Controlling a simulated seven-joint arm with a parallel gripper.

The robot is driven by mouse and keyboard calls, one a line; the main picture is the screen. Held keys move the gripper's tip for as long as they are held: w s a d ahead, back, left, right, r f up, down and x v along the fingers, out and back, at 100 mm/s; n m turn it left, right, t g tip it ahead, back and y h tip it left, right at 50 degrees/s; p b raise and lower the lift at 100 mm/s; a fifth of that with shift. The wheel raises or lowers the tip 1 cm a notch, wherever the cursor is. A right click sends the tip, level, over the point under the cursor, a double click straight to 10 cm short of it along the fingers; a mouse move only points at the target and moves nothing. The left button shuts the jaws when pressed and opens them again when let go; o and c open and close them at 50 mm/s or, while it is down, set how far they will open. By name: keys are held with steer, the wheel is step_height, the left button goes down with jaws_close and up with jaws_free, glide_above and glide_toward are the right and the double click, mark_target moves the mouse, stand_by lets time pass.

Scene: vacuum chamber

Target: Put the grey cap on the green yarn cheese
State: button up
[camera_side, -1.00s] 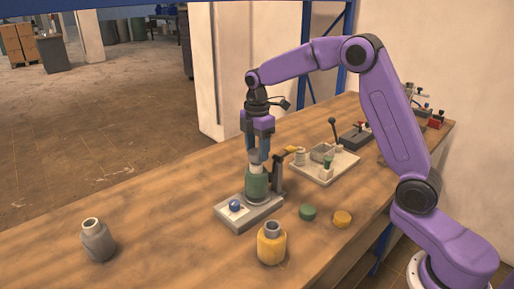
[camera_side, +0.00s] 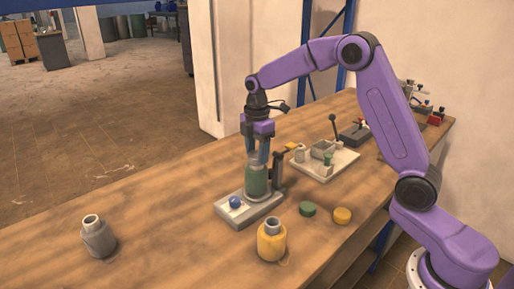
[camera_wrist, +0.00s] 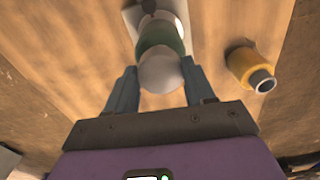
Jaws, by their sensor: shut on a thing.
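The green yarn cheese (camera_side: 257,182) stands upright on a grey base plate (camera_side: 226,217) in the side view. The pale grey cap (camera_side: 257,161) is at its top, between my gripper's fingers. My gripper (camera_side: 258,157) points straight down and is shut on the cap. In the wrist view, the cap (camera_wrist: 160,73) shows as a pale round top between the two fingertips of my gripper (camera_wrist: 160,82), with the green body (camera_wrist: 160,36) behind it. Cap and cheese look in line and touching; how far the cap is seated cannot be told.
A dark clamp post (camera_side: 279,171) stands close behind the cheese, and a blue knob (camera_side: 235,202) is in front. A grey bottle (camera_side: 98,238) is left. A tray (camera_side: 343,164) lies behind.

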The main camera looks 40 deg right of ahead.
steer(key=shift+f, duration=0.45)
steer(key=o, duration=1.1)
step_height(320, 180, up, 17)
steer(key=shift+r, duration=0.15)
